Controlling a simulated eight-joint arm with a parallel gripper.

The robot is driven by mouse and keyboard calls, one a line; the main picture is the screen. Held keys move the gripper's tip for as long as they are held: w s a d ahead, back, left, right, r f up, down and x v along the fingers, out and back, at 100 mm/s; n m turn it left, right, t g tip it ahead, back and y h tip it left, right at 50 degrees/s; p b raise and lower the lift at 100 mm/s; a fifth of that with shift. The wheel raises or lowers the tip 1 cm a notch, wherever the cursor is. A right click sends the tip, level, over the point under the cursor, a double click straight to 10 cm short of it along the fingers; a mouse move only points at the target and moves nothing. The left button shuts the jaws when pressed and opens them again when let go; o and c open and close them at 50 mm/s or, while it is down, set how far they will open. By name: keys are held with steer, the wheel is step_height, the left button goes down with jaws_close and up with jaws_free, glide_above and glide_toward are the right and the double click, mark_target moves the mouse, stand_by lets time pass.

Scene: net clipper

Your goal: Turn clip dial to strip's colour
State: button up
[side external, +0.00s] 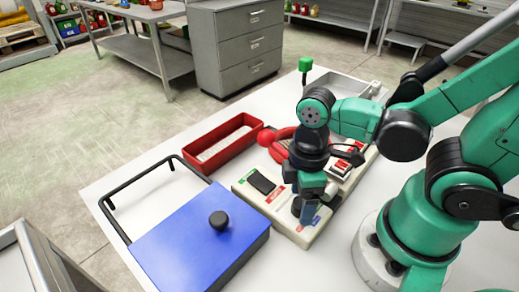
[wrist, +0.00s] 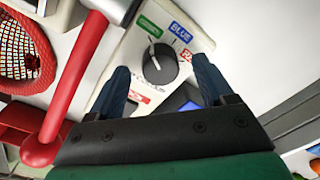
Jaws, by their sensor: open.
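The dark round clip dial (wrist: 160,66) is on a cream panel (wrist: 123,58). Its white pointer line aims up at the green label (wrist: 149,28). A blue label (wrist: 181,32) is to the upper right of it and a red label (wrist: 188,54) to the right. My gripper (wrist: 161,72) is open, with a dark finger on either side of the dial; I cannot tell if they touch it. A blue patch (wrist: 187,98) shows below the dial, partly hidden; I cannot tell whether it is the strip. In the side view my gripper (side external: 308,210) points down over the panel and hides the dial.
A red racket frame (wrist: 22,50) and a red-handled lever (wrist: 74,75) are left of the panel. A blue box (side external: 200,245) with a black knob and a red tray (side external: 222,140) stand nearby. A green knob (side external: 305,64) rises behind.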

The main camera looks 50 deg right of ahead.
steer(key=shift+f, duration=0.25)
jaws_close()
